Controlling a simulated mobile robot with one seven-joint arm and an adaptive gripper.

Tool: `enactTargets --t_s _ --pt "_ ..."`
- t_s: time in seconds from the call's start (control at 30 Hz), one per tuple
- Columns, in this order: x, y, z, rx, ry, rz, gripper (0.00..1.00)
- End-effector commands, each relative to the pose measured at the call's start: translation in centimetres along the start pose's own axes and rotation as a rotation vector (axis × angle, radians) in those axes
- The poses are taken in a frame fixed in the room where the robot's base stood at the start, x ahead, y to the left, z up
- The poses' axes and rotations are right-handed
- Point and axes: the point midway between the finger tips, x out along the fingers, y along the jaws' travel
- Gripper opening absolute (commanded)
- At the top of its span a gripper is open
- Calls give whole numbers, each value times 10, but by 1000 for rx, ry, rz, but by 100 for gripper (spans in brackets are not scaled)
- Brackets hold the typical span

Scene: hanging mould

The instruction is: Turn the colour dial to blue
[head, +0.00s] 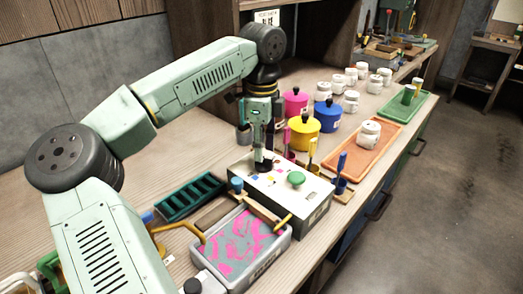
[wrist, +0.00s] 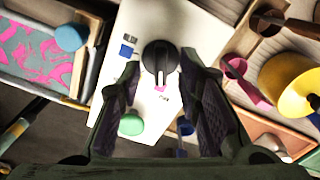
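The colour dial is a round black knob with a pale pointer line (wrist: 160,62) on the white top of a box (head: 250,180). In the wrist view its line points down the picture, towards a small pink mark (wrist: 161,98). In the head view my gripper (head: 263,158) points down at the box and largely hides the dial.
A green button (head: 296,179) sits on the box, near the dial. A tray of pink and grey marbled liquid (head: 240,243) and a dark green rack (head: 190,196) stand left. Colourful pots, including a yellow one (head: 303,136), stand behind. An orange tray (head: 352,160) lies right.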

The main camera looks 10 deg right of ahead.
Motion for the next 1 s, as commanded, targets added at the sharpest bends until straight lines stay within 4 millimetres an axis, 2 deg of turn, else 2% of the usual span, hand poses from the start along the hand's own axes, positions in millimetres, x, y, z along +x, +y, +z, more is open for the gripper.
enactTargets --t_s 0.2,0.53,1.0 --pt "22 0 0 0 0 0 32" --pt "27 0 0 1 0 -1 32" --pt "27 0 0 1 0 -1 1"
